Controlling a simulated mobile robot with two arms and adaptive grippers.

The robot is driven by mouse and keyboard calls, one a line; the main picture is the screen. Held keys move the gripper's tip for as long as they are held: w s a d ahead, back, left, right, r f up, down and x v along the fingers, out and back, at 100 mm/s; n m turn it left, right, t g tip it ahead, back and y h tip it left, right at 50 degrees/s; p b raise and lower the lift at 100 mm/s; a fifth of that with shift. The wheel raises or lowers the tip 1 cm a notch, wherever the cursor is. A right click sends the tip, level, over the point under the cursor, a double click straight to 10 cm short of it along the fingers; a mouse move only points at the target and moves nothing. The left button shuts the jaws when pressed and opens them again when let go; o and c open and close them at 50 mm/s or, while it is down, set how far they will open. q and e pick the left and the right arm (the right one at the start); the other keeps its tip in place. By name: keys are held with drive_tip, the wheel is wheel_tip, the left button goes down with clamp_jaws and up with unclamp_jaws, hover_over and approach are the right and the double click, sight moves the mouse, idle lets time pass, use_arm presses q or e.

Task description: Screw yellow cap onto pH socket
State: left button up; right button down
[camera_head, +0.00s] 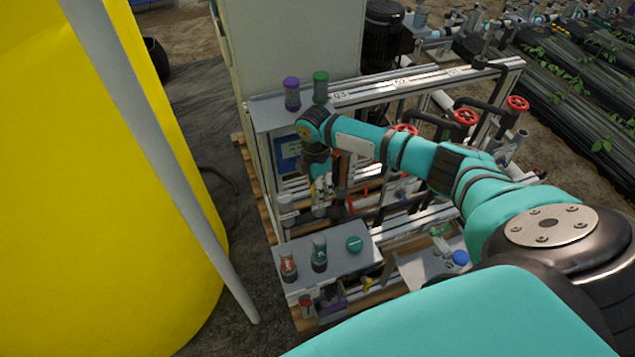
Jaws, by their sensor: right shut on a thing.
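My right arm reaches in from the right, and its gripper (320,197) points down inside the skid frame. It is shut, and a small yellow patch, which looks like the yellow cap, shows at its fingers. The fingers hide most of it. I cannot make out the pH socket; pipes and the gripper crowd that spot, and I cannot tell whether the cap touches anything. My left gripper is not in view.
A lower shelf (335,263) holds an orange-labelled bottle (288,264), a green-capped bottle (319,253) and a green lid (354,244). Purple (292,93) and green (320,87) containers stand on top. Red handwheels (466,117) are at right. A large yellow tank (90,190) fills the left.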

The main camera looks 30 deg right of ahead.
drive_tip(key=shift+s+f, duration=0.25)
drive_tip(key=shift+s, duration=0.05)
drive_tip(key=shift+m+p, duration=0.4)
drive_tip(key=shift+p, duration=0.1)
drive_tip(key=shift+m+p, duration=0.45)
drive_tip(key=shift+m, duration=0.05)
drive_tip(key=shift+d, duration=0.1)
drive_tip(key=c, duration=0.8)
unclamp_jaws()
drive_tip(key=shift+f, duration=0.1)
drive_tip(key=shift+o, duration=0.2)
drive_tip(key=shift+w+d, duration=0.1)
drive_tip(key=shift+w, duration=0.05)
